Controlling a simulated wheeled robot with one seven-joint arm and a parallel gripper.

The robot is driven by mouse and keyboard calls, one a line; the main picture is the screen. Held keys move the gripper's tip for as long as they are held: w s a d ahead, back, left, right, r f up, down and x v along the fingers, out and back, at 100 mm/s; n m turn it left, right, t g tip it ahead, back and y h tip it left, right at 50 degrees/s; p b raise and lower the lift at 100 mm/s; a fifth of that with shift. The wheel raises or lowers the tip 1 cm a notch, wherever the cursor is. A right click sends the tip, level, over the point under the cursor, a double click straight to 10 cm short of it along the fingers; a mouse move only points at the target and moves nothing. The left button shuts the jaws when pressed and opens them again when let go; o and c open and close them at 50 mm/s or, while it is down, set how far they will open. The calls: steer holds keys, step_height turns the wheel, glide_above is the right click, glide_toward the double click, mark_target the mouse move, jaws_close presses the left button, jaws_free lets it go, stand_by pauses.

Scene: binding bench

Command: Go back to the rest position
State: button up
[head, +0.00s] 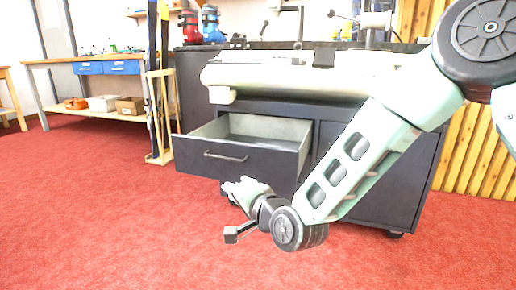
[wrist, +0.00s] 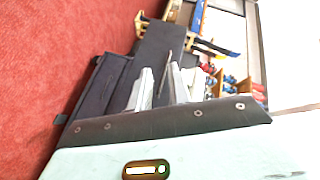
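My arm reaches down from the upper right in the head view. My gripper (head: 227,187) is low in front of the cabinet, near the open drawer (head: 241,158). In the wrist view my gripper (wrist: 160,72) shows two pale fingers with a dark gap between them. I see nothing held in it. The drawer is pulled out of the dark cabinet (head: 368,180), and the part of its inside that shows looks empty. My forearm hides part of the cabinet front.
A pale padded machine or board (head: 290,78) lies on top of the cabinet. A wooden rack with skis (head: 158,110) stands left of it. A workbench (head: 95,62) with boxes on its lower shelf is at the far left. The red carpet (head: 100,215) is clear at left and front.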

steer(key=s+d+r+n+g+h+p, duration=0.35)
steer(key=s+d, duration=0.35)
steer(key=s, duration=0.3)
steer(key=s+d+r+n+g+h+p, duration=0.4)
steer(key=s+d, duration=0.3)
steer(key=s, duration=0.4)
steer(key=s+d+r+n+g+h+p, duration=0.2)
steer(key=s+d+r+n+g+p, duration=0.25)
steer(key=s+d, duration=0.4)
step_height(320, 180, up, 37)
steer(key=s+a+p, duration=0.1)
steer(key=a+p, duration=0.1)
steer(key=p, duration=3.4)
steer(key=shift+s+r+n+p, duration=0.15)
steer(key=shift+s+n+p, duration=0.15)
steer(key=shift+n+p, duration=0.1)
